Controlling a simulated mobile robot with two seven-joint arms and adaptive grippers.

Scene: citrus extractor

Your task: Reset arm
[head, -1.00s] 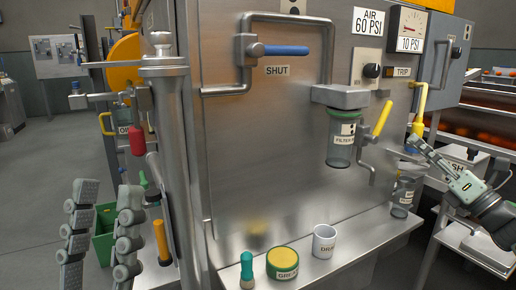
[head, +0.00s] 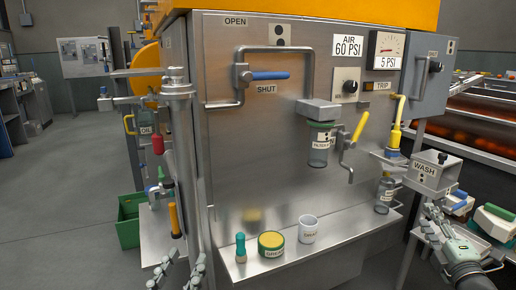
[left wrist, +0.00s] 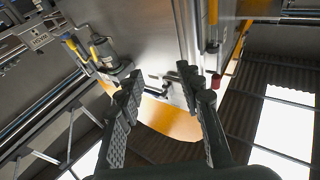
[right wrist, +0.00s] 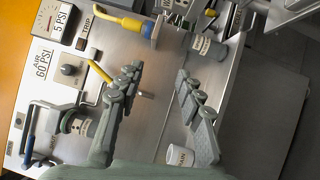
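My left gripper (head: 180,272) is open and empty at the bottom left of the head view. Its two fingers (left wrist: 160,92) stand apart in the left wrist view with nothing between them. My right gripper (head: 436,222) is low at the right of the head view, right of the steel panel (head: 240,150). In the right wrist view its fingers (right wrist: 156,88) are spread with nothing held. The blue-handled lever (head: 268,75) lies level beside the SHUT label. The yellow-handled valve (head: 360,127) is tilted beside the filter jar (head: 320,148). The gauge (head: 386,50) reads 5 PSI.
A shelf (head: 330,238) under the panel carries a teal-topped brush (head: 240,248), a grease tin (head: 271,244) and a white mug (head: 308,229). A clear jar (head: 385,192) stands at its right end. The WASH box (head: 432,172) is close above my right gripper. A green bin (head: 129,222) stands left.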

